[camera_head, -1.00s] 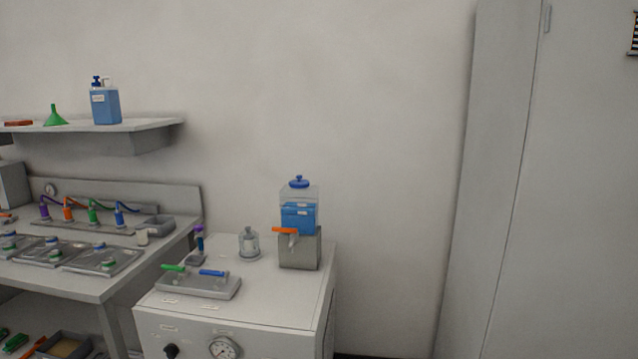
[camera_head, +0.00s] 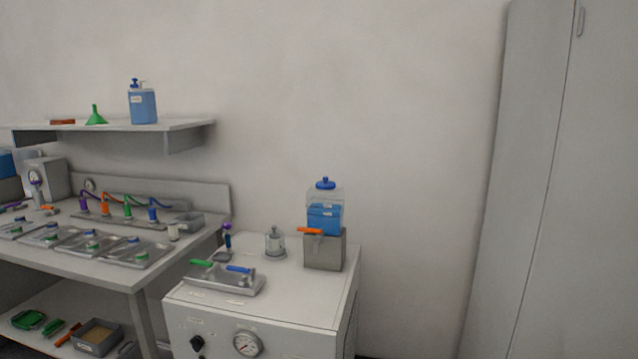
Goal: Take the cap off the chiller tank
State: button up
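The chiller tank (camera_head: 325,217) is a clear box with blue liquid in it, on a grey block on top of the white chiller cabinet (camera_head: 300,277). Its blue cap (camera_head: 325,184) sits on top of the tank. An orange-handled valve (camera_head: 310,231) is at the front left of the tank. My gripper is not in the head view.
A metal tray (camera_head: 224,278) with green and blue handles and a small clear jar (camera_head: 275,242) stand left of the tank on the cabinet. A workbench (camera_head: 110,270) and a wall shelf (camera_head: 150,126) with a blue jug (camera_head: 142,105) are further left. A tall cabinet (camera_head: 535,190) stands right.

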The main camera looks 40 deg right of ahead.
aim_at(325, 185)
jog(key=i, duration=0.9)
jog(key=z, duration=0.05)
